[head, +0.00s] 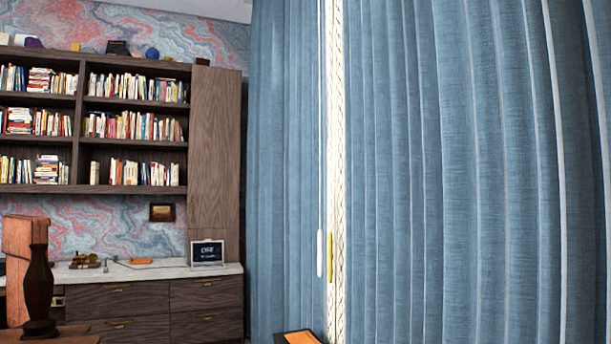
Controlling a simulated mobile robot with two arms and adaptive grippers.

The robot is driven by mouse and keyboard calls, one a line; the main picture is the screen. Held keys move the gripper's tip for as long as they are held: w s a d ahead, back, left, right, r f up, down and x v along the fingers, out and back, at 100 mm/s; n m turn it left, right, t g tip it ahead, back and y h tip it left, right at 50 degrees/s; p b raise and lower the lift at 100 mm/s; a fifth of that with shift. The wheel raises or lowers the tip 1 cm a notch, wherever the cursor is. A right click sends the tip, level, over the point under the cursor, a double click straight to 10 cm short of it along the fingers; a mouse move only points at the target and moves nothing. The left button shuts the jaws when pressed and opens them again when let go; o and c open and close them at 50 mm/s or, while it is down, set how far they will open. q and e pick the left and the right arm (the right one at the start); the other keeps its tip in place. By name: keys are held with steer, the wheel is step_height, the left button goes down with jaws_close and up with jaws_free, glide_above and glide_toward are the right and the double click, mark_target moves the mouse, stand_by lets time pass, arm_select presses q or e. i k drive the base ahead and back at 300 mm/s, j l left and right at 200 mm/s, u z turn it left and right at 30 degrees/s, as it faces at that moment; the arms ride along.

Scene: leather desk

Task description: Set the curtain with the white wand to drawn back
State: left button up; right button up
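Blue curtains fill the right side of the head view. The left curtain (285,170) and the right curtain (450,170) hang nearly closed, with a narrow bright gap (337,120) between them. A white wand (319,254) hangs from a thin cord at the left curtain's inner edge. A yellow wand (331,257) hangs close to its right, at the gap. The two wands are apart from each other by a small space. Neither of my grippers is in the picture, and nothing touches the wands.
A dark object with an orange top (298,337) is at the bottom edge below the wands. A desk part with a dark vase (38,295) is at the lower left. Wooden bookshelves (78,120) and a drawer cabinet (150,300) stand along the back wall.

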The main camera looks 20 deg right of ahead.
mark_target(291, 191)
steer(key=i+z, duration=0.1)
steer(key=i, duration=1.5)
